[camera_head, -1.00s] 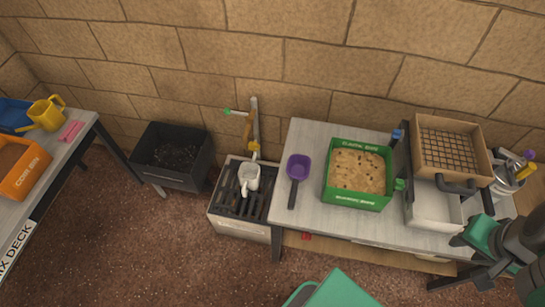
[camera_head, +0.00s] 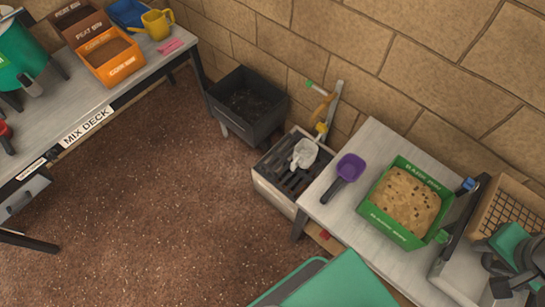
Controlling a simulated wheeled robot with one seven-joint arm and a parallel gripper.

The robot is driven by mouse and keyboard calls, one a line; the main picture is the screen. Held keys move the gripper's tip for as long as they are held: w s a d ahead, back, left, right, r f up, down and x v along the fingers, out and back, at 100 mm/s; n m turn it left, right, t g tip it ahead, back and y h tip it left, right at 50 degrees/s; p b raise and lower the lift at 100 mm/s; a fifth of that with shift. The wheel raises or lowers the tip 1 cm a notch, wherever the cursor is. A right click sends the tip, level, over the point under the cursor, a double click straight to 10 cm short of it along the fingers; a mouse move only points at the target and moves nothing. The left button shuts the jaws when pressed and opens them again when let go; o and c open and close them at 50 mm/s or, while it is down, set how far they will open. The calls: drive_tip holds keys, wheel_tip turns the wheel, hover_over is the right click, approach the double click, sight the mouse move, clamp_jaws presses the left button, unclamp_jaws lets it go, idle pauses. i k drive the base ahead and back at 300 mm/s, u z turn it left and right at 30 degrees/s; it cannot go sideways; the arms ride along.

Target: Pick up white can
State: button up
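A small white can (camera_head: 304,153) stands on the dark slatted grate of a low basin (camera_head: 265,187), below a tap on the wall side. It looks like a small watering can. Part of my arm, green and dark grey, shows at the right edge, in front of the right workbench. My gripper cannot be made out clearly there, and its fingers cannot be told apart. The arm is well to the right of the white can and apart from it.
The right bench (camera_head: 347,208) holds a purple scoop (camera_head: 350,167), a green bin of soil (camera_head: 405,205) and a sieve (camera_head: 515,215). A black crate (camera_head: 248,105) stands left of the basin. Brown floor between is clear.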

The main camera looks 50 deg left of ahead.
sight(305, 151)
drive_tip(key=u, duration=3.6)
drive_tip(key=i, duration=1)
